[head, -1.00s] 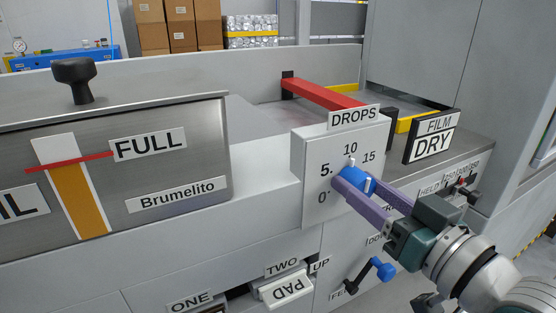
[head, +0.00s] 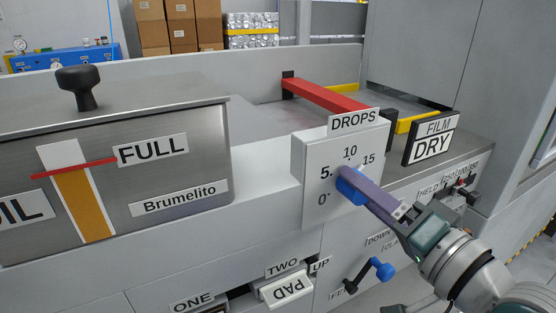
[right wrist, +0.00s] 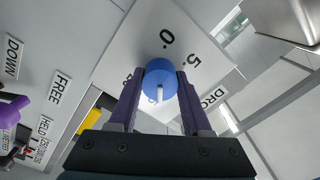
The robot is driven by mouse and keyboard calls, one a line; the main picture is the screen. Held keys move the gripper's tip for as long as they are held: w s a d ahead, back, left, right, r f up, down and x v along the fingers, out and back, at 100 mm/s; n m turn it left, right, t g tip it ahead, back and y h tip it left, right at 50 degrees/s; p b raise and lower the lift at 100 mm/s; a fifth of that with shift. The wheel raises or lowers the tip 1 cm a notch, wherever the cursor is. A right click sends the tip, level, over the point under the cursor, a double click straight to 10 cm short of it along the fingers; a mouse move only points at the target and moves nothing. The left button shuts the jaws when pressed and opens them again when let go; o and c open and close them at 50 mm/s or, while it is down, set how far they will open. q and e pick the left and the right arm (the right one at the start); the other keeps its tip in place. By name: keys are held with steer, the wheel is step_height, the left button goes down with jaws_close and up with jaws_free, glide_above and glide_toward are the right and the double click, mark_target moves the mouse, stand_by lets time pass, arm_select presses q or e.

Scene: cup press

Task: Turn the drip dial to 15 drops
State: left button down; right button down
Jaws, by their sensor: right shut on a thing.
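The blue drip dial (head: 349,190) sits on the front of a white box under a DROPS label (head: 354,120). Numbers 0, 5, 10 and 15 are printed around it. My right gripper (head: 357,186) is shut on the dial, its purple fingers largely lined up in the head view. The right wrist view shows the fingers (right wrist: 160,82) on either side of the blue dial (right wrist: 160,72), with a white mark on its face. The fingers hide part of the dial in the head view, so I cannot tell which number the mark points to. My left gripper is not in view.
A FILM DRY sign (head: 431,138) stands right of the box, and a red bar (head: 325,95) lies behind it. An oil gauge panel (head: 150,180) is at left.

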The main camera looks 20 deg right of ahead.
steer(key=shift+m, duration=0.8)
steer(key=shift+c, duration=1.7)
jaws_free()
steer(key=s, duration=1)
steer(key=shift+d, duration=0.4)
